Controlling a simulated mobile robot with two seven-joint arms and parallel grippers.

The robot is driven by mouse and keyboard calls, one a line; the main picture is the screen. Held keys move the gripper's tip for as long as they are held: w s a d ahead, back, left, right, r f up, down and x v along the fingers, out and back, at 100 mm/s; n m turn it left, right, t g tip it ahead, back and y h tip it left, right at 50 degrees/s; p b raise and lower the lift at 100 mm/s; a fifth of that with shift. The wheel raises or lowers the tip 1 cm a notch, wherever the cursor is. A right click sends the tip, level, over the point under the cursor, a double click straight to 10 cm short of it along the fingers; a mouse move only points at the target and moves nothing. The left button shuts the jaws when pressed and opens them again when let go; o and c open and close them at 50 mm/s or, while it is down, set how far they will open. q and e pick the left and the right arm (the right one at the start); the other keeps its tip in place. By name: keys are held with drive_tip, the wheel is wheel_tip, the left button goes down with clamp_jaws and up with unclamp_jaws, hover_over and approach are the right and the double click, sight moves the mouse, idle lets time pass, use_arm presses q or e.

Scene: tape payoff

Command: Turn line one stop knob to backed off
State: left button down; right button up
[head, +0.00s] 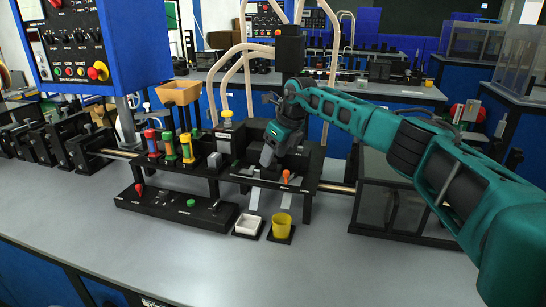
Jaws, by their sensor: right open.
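My right arm (345,108) reaches in from the right. Its gripper (268,160) points down over the black fixture (252,176) in the middle of the bench. The gripper is open, but its fingertips are small and dark against the fixture. A small orange knob (286,177) stands on the fixture just right of the gripper, apart from it. I cannot read any label that tells which knob is the line one stop knob. My left gripper is not in view.
A black box with a red knob (139,189) and a green button (190,203) lies in front. A white tray (247,225) and a yellow cup (281,226) stand before the fixture. Colored cylinders (169,145) stand left. The front bench top (180,255) is clear.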

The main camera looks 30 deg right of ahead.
drive_tip(key=v, duration=1.1)
drive_tip(key=shift+r, duration=0.2)
drive_tip(key=shift+s, duration=0.1)
drive_tip(key=shift+f, duration=0.1)
